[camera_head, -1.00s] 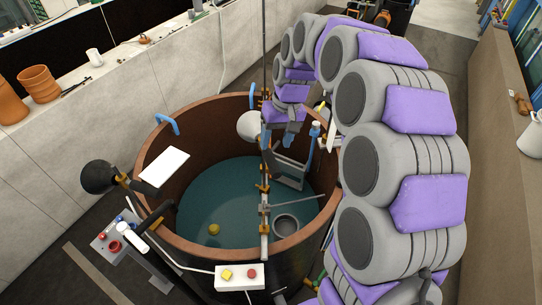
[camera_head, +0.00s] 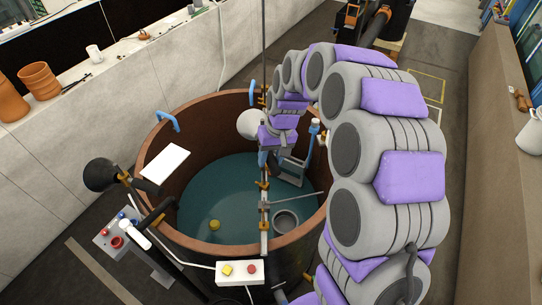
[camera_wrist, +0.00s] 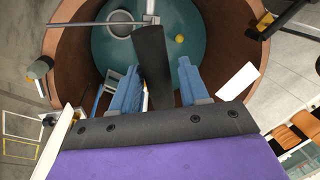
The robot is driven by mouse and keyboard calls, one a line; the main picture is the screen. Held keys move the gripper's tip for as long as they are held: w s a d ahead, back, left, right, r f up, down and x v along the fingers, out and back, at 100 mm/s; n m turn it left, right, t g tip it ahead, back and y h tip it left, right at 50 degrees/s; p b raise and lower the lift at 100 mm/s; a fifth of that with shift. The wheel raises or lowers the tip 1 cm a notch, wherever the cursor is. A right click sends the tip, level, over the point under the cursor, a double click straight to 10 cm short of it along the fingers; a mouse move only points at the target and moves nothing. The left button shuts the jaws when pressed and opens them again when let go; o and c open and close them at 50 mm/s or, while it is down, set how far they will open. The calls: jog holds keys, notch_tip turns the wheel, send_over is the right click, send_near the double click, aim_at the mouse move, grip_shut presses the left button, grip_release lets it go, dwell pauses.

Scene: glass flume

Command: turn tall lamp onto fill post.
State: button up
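A lamp with a round pale face (camera_head: 249,124) stands at the back of the round brown tank (camera_head: 185,247), beside a tall thin pole (camera_head: 264,45). A second lamp with a black head (camera_head: 100,175) is at the tank's left rim. I cannot tell for sure which is the tall lamp, nor which post is the fill post. My gripper (camera_wrist: 158,82) is over the tank beside the pale-faced lamp. Its two blue fingers are apart. A dark grey bar (camera_wrist: 152,60) runs between them, close to the left finger, with a gap to the right one. What the bar belongs to is unclear.
A metal rail with clamps (camera_head: 264,220) crosses the tank. A white panel (camera_head: 165,164) sits on the left rim and a white button box (camera_head: 240,272) at the front. A yellow ball (camera_head: 214,225) and metal ring (camera_head: 286,220) are inside the tank. A long wall (camera_head: 493,150) stands right.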

jog(key=shift+d, duration=0.15)
grip_shut()
